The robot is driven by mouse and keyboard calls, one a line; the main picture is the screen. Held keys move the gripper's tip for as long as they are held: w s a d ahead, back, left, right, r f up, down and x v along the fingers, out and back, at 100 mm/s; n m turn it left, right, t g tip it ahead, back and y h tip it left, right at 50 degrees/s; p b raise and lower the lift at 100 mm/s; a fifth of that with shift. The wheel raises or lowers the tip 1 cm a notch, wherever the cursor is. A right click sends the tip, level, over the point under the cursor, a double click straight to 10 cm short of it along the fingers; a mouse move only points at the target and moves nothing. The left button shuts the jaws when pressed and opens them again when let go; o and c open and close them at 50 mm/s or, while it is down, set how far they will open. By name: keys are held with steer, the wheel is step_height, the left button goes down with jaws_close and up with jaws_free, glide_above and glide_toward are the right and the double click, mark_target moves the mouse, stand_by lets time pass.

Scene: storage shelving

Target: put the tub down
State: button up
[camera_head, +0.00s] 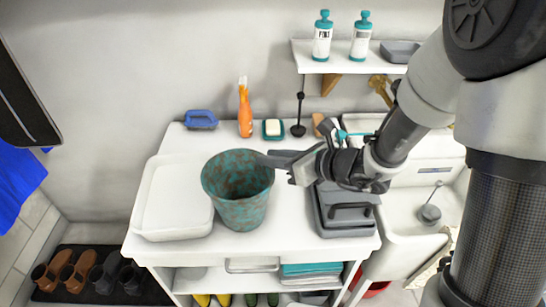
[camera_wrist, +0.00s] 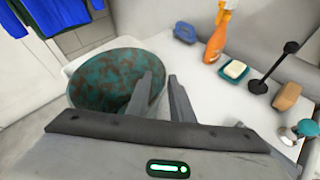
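The tub (camera_head: 238,205) is a round, teal and brown mottled vessel, upright on the white countertop as far as I can tell. In the wrist view the tub (camera_wrist: 105,88) shows its open mouth at the left. My gripper (camera_head: 270,160) is at the tub's right rim. In the wrist view the gripper (camera_wrist: 160,77) has its fingers apart, with a gap visible between the tips. The left finger overlaps the tub's mouth and the right finger is outside, over the countertop. Contact with the rim is unclear.
A white basin (camera_head: 173,200) stands left of the tub. A grey box (camera_head: 345,210) is at its right. Behind are a blue brush (camera_head: 201,119), an orange spray bottle (camera_head: 245,110) and a soap dish (camera_head: 272,130). A sink (camera_head: 415,205) lies at the right.

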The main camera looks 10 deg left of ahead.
steer(key=p+v, duration=0.2)
steer(key=v, duration=1)
